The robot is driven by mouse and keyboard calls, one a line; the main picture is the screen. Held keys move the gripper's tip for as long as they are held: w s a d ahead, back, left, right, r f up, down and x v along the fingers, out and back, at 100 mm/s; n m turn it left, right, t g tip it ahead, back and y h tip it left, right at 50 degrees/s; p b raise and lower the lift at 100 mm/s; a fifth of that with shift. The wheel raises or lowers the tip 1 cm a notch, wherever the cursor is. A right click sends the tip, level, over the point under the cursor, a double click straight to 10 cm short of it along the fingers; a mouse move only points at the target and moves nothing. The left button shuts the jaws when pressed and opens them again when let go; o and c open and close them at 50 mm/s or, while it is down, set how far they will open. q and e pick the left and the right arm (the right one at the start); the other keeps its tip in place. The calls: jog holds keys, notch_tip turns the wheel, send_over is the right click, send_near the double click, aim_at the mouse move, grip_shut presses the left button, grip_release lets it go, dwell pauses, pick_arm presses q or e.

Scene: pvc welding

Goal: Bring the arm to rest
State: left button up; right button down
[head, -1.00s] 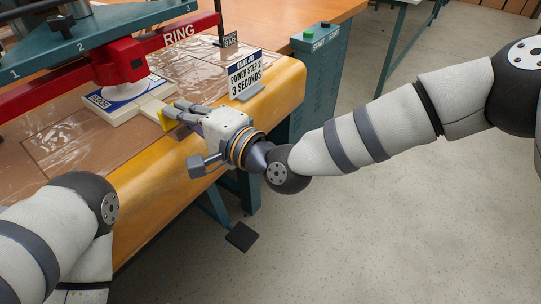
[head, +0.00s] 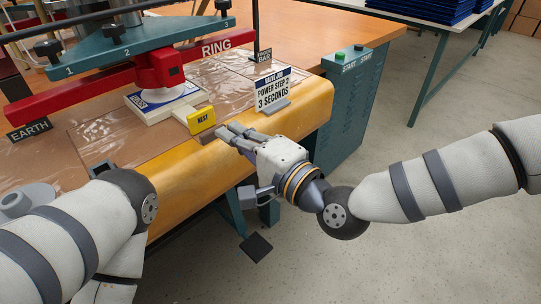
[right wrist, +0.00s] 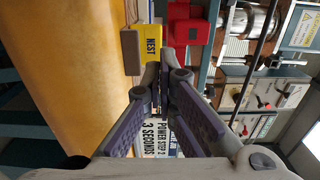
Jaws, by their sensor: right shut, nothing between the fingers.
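My right gripper (head: 226,131) is shut and empty. In the head view it hangs at the front edge of the welding bench, just right of the yellow NEST tag (head: 201,117). In the right wrist view its fingers (right wrist: 164,75) meet at the tips, with the NEST tag (right wrist: 153,45) beyond them. My left arm comes in at the lower left of the head view, bent over the bench front; its gripper is not visible.
The press has a red ring bar (head: 110,83) and a teal plate (head: 130,44). A job sign (head: 272,90) stands near the rounded yellow bench edge (head: 305,108). A teal box (head: 346,95) with START buttons is right. Open floor (head: 440,240) lies in front.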

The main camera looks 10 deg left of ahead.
jog(key=v, duration=0.6)
jog(key=s+d+f+n+g+h+p, duration=0.1)
jog(key=s+d+f+g+h+p, duration=0.2)
jog(key=s+f, duration=0.55)
jog(key=s+d+f+n+g+h+p, duration=0.2)
jog(key=s+d+f+g+h, duration=0.15)
jog(key=s+f, duration=0.5)
pick_arm(q)
jog(key=w+r+t+p, duration=0.3)
jog(key=w+r+p, duration=0.1)
jog(key=w+r, duration=0.4)
jog(key=shift+v, duration=0.9)
pick_arm(e)
jog(key=s+d+f+n+g+h, duration=0.1)
jog(key=s+d+n+g+h, duration=0.1)
jog(key=s+d, duration=0.9)
jog(key=s+d+f+n+g+h, duration=0.1)
jog(key=s+d+g+h, duration=0.3)
jog(key=s+d, duration=0.8)
jog(key=shift+d+f+n+h, duration=0.35)
jog(key=shift+f+h, duration=0.3)
jog(key=shift+h, duration=0.4)
pick_arm(q)
jog(key=shift+w+a, duration=0.15)
pick_arm(e)
jog(key=shift+a+g, duration=0.15)
jog(key=shift+g, duration=0.1)
